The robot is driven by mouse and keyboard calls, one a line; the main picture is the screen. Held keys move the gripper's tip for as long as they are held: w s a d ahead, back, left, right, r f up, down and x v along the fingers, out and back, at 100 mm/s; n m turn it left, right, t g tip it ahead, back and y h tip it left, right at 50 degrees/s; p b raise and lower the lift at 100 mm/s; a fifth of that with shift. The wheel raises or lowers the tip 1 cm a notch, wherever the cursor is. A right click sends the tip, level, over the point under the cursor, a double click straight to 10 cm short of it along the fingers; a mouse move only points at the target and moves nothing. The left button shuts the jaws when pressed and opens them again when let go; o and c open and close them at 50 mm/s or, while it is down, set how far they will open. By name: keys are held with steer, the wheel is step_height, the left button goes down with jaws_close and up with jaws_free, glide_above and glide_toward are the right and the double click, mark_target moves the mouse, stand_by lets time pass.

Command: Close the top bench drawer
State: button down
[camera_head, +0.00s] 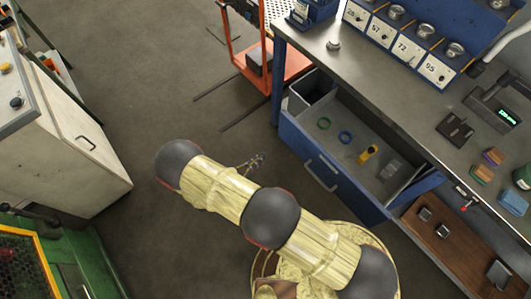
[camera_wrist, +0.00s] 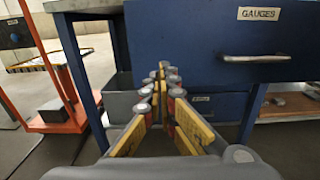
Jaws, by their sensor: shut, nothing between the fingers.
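The top bench drawer (camera_head: 335,186) is pulled well out from the blue bench; green and blue rings, a yellow item and a clear item lie inside. In the wrist view its blue front (camera_wrist: 190,38) has a "GAUGES" label and a metal handle (camera_wrist: 255,58) at the right. The handle also shows in the head view (camera_head: 322,174). My gripper (camera_head: 260,158) is shut and empty, pointing at the left part of the drawer front. In the wrist view its fingertips (camera_wrist: 165,72) are left of the handle, near the front's lower edge; I cannot tell whether they touch.
The grey benchtop (camera_head: 405,75) carries numbered bins, a scale and small blocks. A brown shelf (camera_head: 450,245) lies below at the right. An orange cart (camera_head: 270,62) stands left of the bench. A pale cabinet (camera_head: 75,140) stands at the left, with open floor between.

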mark_target(289, 137)
steer(key=b+x, duration=0.1)
steer(key=x, duration=1.1)
steer(key=shift+d+f+b, duration=0.1)
steer(key=shift+b, duration=0.3)
steer(key=shift+w+d, duration=0.1)
steer(key=shift+w, duration=0.05)
steer(key=b+x, duration=0.4)
steer(key=x, duration=2.7)
steer(key=shift+w+d+f, duration=0.1)
steer(key=shift+d+f, duration=0.05)
steer(key=shift+w+d, duration=0.25)
steer(key=shift+w, duration=0.05)
steer(key=shift+w, duration=0.1)
